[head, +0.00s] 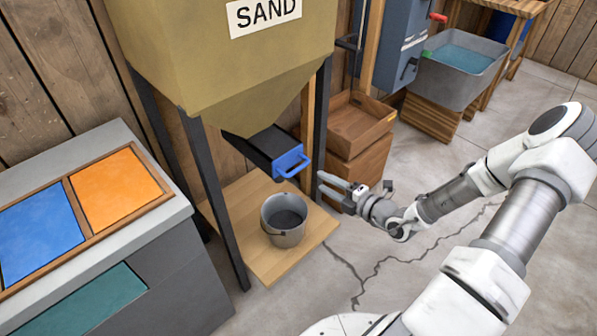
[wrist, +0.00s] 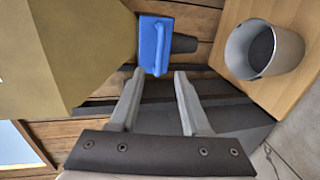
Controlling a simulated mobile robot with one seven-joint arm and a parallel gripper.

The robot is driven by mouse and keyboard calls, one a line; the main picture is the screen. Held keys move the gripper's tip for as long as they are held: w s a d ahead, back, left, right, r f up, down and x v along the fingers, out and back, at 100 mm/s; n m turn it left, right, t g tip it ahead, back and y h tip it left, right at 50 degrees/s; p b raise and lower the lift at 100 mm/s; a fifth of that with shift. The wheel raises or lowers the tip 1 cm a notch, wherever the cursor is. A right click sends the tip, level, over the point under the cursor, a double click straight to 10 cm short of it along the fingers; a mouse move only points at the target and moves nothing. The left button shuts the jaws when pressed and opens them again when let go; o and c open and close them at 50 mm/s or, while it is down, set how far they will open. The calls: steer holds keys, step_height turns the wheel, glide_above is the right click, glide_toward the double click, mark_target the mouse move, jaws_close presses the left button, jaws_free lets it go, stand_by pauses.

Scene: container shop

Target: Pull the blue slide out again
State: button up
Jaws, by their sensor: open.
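The blue slide (head: 291,161) is the blue front plate with a handle at the end of the dark chute under the sand hopper (head: 240,60). In the wrist view the blue slide (wrist: 155,45) is straight ahead, just beyond the fingertips. My gripper (head: 322,184) is to the right of the slide in the head view, apart from it. My gripper (wrist: 155,73) is open and empty, its two fingers on either side of the handle's line. A grey bucket (head: 284,218) stands upright below the chute with dark contents; it also shows in the wrist view (wrist: 240,55).
The bucket stands on a wooden board (head: 262,258). Dark hopper legs (head: 215,200) flank the chute, the right one near my gripper. Wooden crates (head: 358,125) and a grey tub (head: 462,68) stand behind. A cabinet (head: 150,270) is at left. The floor at right is clear.

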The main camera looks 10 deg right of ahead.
mark_target(299, 167)
steer(key=b+x, duration=0.2)
steer(key=x, duration=0.9)
steer(key=shift+w+a+f+b, duration=0.1)
steer(key=shift+b, duration=0.25)
jaws_close()
stand_by(0.7)
